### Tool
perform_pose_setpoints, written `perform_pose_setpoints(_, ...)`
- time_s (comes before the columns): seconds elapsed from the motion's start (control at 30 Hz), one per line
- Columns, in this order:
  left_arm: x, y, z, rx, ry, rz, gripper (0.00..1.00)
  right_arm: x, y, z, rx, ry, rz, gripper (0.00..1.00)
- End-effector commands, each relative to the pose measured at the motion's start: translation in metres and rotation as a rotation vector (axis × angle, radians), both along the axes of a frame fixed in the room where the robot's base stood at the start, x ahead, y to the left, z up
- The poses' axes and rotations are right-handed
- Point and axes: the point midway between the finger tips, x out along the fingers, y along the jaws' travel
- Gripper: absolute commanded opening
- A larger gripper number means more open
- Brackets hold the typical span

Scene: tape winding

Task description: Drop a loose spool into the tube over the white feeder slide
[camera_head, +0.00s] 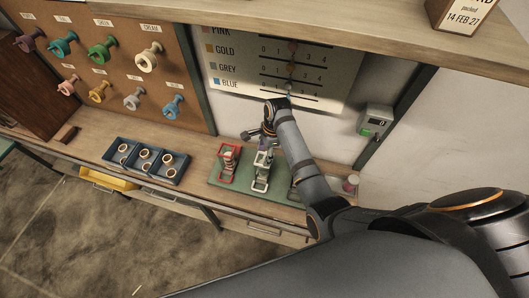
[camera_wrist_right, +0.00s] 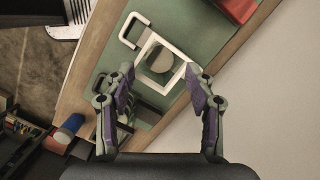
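The white feeder (camera_head: 262,170) stands on a green mat (camera_head: 228,183), between a red feeder (camera_head: 229,160) and a darker one partly hidden by my right arm. My right gripper (camera_head: 264,140) is above the white feeder. In the right wrist view my right gripper (camera_wrist_right: 157,92) has its fingers spread, with no spool between them. Beyond them is a white square frame (camera_wrist_right: 143,52) around a grey-green disc (camera_wrist_right: 159,61); I cannot tell whether that is a spool or the tube's inside. A small pinkish spool-like piece (camera_head: 350,184) sits at the counter's right. My left gripper is out of view.
A dark blue tray (camera_head: 146,169) with several cups stands left of the mat. Several coloured spools, such as a cream one (camera_head: 148,58), hang on the brown pegboard (camera_head: 172,26). A counter box (camera_head: 376,121) is on the wall behind. Bare wood lies between tray and mat.

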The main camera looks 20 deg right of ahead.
Motion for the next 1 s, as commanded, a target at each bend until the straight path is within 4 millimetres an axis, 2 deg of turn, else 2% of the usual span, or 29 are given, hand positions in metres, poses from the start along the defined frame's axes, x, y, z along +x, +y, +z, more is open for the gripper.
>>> perform_pose_setpoints(0.37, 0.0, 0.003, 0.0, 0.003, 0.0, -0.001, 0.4, 0.001, -0.001, 0.004, 0.0, -0.002, 0.0, 0.64)
perform_pose_setpoints(0.7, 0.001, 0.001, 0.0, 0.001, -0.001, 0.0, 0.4, 0.001, -0.012, 0.062, 0.0, -0.004, -0.001, 0.64)
perform_pose_setpoints(0.83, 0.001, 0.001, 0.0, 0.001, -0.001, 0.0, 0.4, 0.0, -0.014, 0.072, -0.001, -0.001, 0.0, 0.64)
perform_pose_setpoints(1.0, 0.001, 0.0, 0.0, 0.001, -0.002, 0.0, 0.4, 0.0, -0.014, 0.074, 0.0, 0.0, 0.0, 0.64)
